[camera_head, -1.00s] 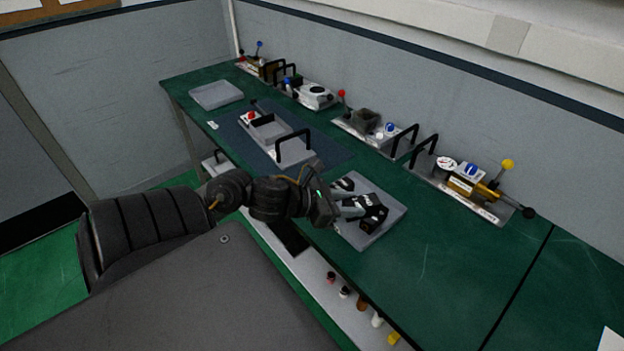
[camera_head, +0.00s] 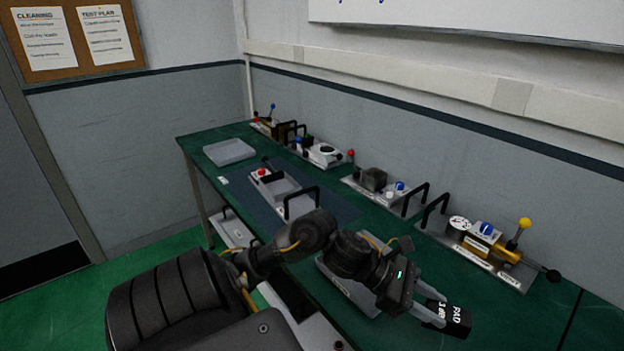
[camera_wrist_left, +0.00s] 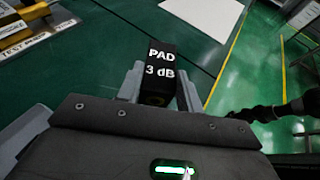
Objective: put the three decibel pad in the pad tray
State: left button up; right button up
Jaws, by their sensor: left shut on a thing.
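The three decibel pad (camera_head: 455,320) is a black block with white lettering, "PAD 3 dB", which also reads clearly in the left wrist view (camera_wrist_left: 160,68). My left gripper (camera_head: 432,312) is shut on it and holds it above the green bench, right of a grey tray. That grey tray (camera_head: 347,288) is mostly hidden behind my left arm, so its contents cannot be seen. Another shallow grey tray (camera_head: 229,152) lies at the far left end of the bench and looks empty. I cannot read which one is the pad tray. My right gripper is not in view.
A dark mat carries a fixture with a black handle (camera_head: 300,203). Several devices with knobs and handles line the wall, including a brass one with a yellow knob (camera_head: 484,243). A white sheet (camera_wrist_left: 203,14) lies there.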

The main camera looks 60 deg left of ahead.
aim_at(281, 189)
jog(key=z, duration=2.1)
jog(key=k, duration=1.75)
jog(key=u, duration=2.25)
jog(key=i, duration=0.65)
jog(key=u, duration=0.05)
